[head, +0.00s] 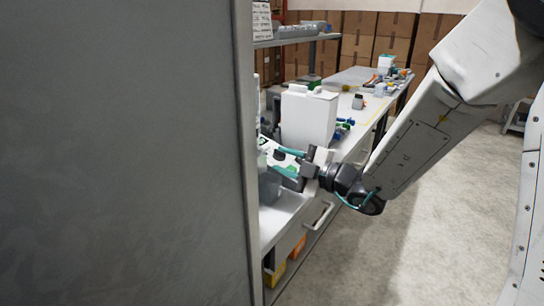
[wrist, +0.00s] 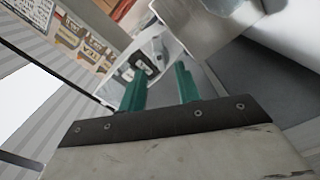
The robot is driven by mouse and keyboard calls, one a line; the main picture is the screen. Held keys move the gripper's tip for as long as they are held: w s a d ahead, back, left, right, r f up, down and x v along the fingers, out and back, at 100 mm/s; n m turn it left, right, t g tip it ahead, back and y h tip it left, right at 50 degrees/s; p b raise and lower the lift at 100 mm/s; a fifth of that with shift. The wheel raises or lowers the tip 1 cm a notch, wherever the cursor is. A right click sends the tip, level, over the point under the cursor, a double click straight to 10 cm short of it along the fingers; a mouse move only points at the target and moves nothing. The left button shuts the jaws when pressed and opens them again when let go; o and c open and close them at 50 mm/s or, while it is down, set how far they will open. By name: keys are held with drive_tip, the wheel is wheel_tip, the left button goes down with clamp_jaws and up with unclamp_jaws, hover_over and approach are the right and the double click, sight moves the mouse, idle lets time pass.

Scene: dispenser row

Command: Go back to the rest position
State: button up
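My gripper (head: 278,161) is at the end of my arm, which reaches in from the right in the head view. It hangs over the near end of the white workbench (head: 355,110), in front of a white box-shaped unit (head: 308,118). In the wrist view my gripper (wrist: 160,88) shows two teal fingers held apart, with no object clearly gripped between them. A pale surface with dark markings (wrist: 146,62) lies beyond the fingertips. The large grey panel partly hides the area left of the gripper in the head view.
A tall grey panel (head: 120,150) fills the left of the head view, close to my gripper. A grey container (head: 270,188) stands just below the gripper. Small coloured items lie along the bench. Stacked cardboard boxes (head: 395,30) stand behind. Open floor (head: 420,220) lies right of the bench.

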drive_tip(key=shift+s+d, duration=0.35)
